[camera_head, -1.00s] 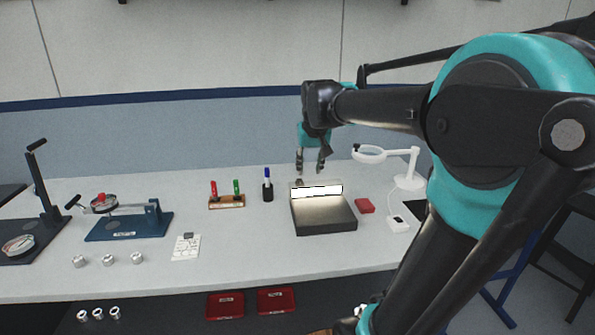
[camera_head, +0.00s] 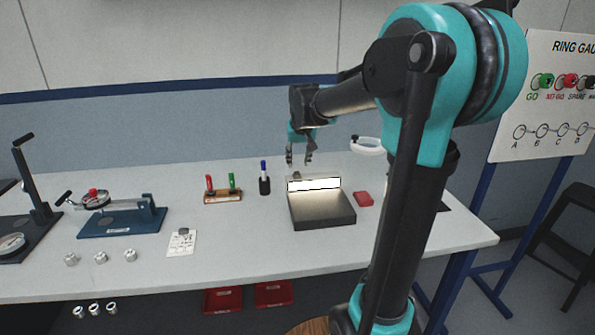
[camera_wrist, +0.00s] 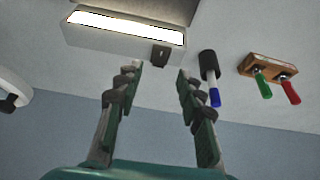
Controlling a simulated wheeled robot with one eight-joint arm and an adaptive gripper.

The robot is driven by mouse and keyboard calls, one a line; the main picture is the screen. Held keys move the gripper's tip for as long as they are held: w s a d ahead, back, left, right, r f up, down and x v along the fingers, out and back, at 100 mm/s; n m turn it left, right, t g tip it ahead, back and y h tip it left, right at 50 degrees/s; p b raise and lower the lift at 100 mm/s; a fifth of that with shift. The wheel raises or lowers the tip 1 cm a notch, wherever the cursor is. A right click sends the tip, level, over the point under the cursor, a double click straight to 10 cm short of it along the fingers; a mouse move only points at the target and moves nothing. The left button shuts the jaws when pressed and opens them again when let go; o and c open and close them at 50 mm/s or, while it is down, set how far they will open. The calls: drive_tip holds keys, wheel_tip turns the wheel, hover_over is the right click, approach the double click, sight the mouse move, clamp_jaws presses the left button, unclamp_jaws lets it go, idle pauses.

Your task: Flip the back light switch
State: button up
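The light box (camera_head: 322,212) is a dark, low box on the bench with a lit white strip (camera_head: 314,184) along its back. The strip also shows in the wrist view (camera_wrist: 125,27). A small dark switch block (camera_wrist: 160,55) sits on the back face of the light housing in the wrist view. My gripper (camera_head: 300,158) is above and behind the light box in the head view. Its fingers (camera_wrist: 158,72) are apart and empty, with the switch block between and just beyond the tips in the wrist view. I see no clear contact. The switch's position cannot be told.
A black holder with a blue-capped marker (camera_head: 264,182) stands left of the box, then a wooden stand with red and green gauges (camera_head: 222,196). A red block (camera_head: 363,199) and a white ring magnifier (camera_head: 367,146) are at the right.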

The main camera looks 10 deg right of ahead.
sight(297, 174)
drive_tip(key=x, duration=0.5)
drive_tip(key=shift+w+f, duration=0.1)
drive_tip(key=shift+f, duration=0.25)
clamp_jaws()
